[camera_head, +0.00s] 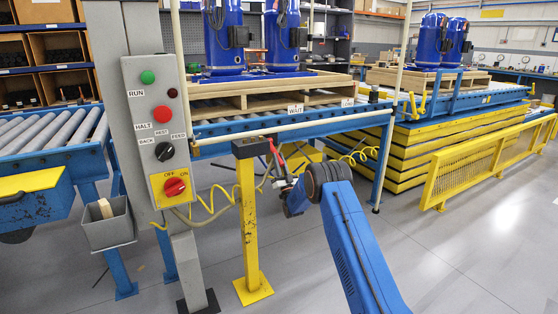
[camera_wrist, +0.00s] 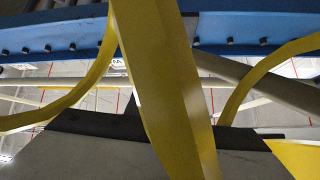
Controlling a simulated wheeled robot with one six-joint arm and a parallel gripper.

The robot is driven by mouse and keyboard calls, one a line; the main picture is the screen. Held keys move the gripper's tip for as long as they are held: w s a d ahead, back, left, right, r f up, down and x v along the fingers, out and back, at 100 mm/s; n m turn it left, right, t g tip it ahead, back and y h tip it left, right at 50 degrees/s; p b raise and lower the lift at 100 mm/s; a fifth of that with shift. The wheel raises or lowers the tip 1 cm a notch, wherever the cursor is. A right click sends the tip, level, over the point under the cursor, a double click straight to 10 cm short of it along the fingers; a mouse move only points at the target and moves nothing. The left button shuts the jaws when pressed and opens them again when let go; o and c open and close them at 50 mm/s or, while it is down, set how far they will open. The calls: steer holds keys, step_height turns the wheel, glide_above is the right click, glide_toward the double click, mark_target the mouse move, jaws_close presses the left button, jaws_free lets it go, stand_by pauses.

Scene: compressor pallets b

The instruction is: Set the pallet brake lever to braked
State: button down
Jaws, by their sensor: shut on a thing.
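A yellow post (camera_head: 249,225) with a dark top block (camera_head: 250,147) stands in front of the roller conveyor. A thin red handle (camera_head: 273,149), which looks like the brake lever, slants beside the right side of that block. My gripper (camera_head: 277,172) is at the lower end of this handle and is shut on it, though the fingertips are small and partly hidden. In the wrist view, a broad yellow strip (camera_wrist: 165,85) crosses the middle close to the camera. The lever's braked and free marks cannot be read.
A control box (camera_head: 158,128) on a grey column is at left. Yellow coiled hose (camera_head: 215,208) hangs around the post. The conveyor's blue beam (camera_head: 340,126) carries a wooden pallet (camera_head: 262,101) with blue compressors. A yellow guard rail (camera_head: 485,165) stands right. Open floor lies at front right.

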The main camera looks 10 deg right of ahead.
steer(key=shift+f, duration=0.15)
steer(key=c, duration=1.5)
jaws_free()
steer(key=shift+c, duration=0.2)
steer(key=shift+s, duration=0.1)
steer(key=v, duration=1.7)
steer(key=shift+d, duration=0.15)
